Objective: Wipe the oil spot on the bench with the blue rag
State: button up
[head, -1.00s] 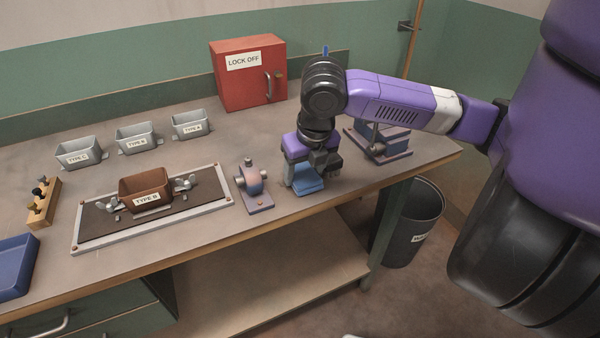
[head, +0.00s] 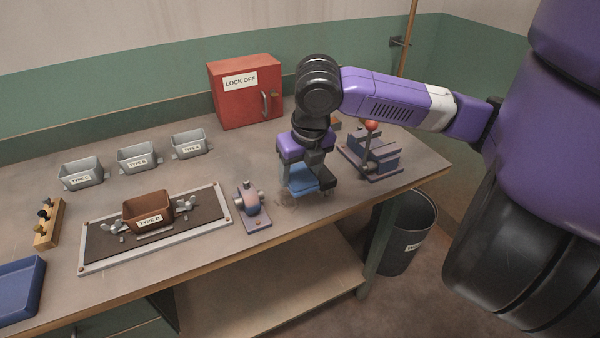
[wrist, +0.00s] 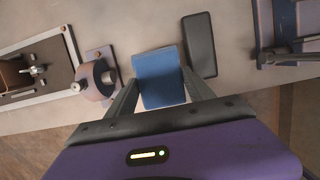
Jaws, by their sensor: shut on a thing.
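The blue rag (head: 300,179) is held between the fingers of my gripper (head: 308,182), near the front edge of the bench (head: 330,215). The rag also shows in the wrist view (wrist: 160,78), as a blue block shape between the two fingers (wrist: 158,95). A faint dark smudge, the oil spot (head: 286,199), shows on the bench just in front of and below the rag. Part of it may be hidden behind the rag. It cannot be made out in the wrist view. The rag appears slightly above the bench.
A small grinder-like fixture (head: 251,206) stands close left of the rag. A vise-like fixture with a red knob (head: 373,155) stands to the right. A dark flat slab (wrist: 199,45) lies beside the rag in the wrist view. A red cabinet (head: 238,106) stands behind.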

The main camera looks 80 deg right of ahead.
jog(key=shift+r+p, duration=1.2)
jog(key=shift+r, duration=0.3)
jog(key=shift+f, duration=0.1)
